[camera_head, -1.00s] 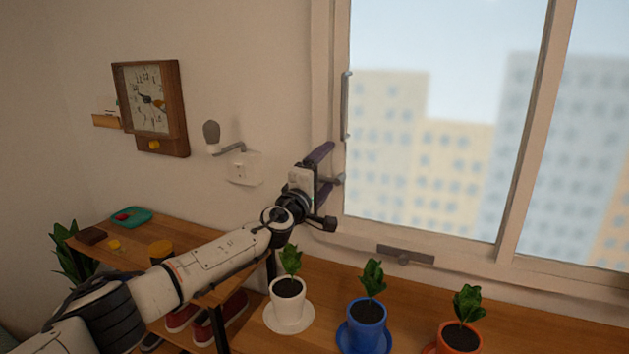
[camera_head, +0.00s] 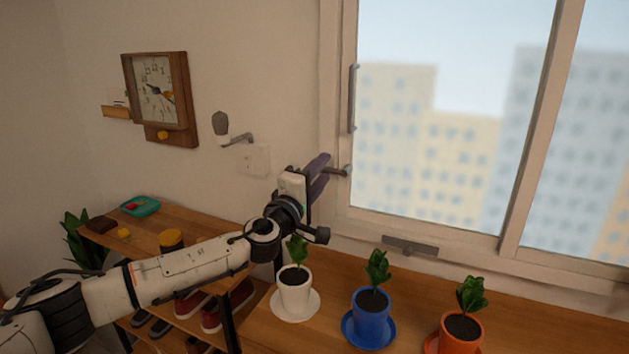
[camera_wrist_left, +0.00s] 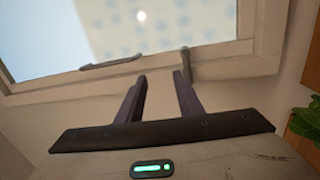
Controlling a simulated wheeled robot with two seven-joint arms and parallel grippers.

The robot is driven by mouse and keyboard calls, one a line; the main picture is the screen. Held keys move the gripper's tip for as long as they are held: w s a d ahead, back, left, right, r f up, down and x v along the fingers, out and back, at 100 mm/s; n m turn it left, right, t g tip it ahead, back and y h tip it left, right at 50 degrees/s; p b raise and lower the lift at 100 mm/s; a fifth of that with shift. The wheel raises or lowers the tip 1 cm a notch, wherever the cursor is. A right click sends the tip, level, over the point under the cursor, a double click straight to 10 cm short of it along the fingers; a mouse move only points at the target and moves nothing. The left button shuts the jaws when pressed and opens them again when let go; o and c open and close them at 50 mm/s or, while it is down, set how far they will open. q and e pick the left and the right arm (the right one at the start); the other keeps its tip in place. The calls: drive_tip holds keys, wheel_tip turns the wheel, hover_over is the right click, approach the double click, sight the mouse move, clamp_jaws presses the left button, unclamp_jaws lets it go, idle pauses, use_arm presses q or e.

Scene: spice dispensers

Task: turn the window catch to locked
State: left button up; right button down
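The window catch (camera_head: 345,171) is a small grey lever with a round pivot on the left side of the window frame. In the left wrist view the catch (camera_wrist_left: 186,65) stands just beyond the tip of the right-hand finger, not between the fingers; I cannot tell whether they touch. My left gripper (camera_head: 325,168) is beside the catch, its dark purple fingers apart. In the wrist view the left gripper (camera_wrist_left: 160,80) is open, with nothing between its fingers. My right gripper is not in view.
A long grey handle (camera_head: 352,98) is above the catch. A dark fitting (camera_head: 410,246) sits on the window's bottom rail. White (camera_head: 295,290), blue (camera_head: 368,320) and orange (camera_head: 461,335) plant pots stand below on the wooden surface.

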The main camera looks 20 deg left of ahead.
use_arm(q)
drive_tip(key=s, duration=0.3)
drive_tip(key=shift+s+a+f, duration=0.25)
drive_tip(key=shift+f, duration=0.1)
idle(0.4)
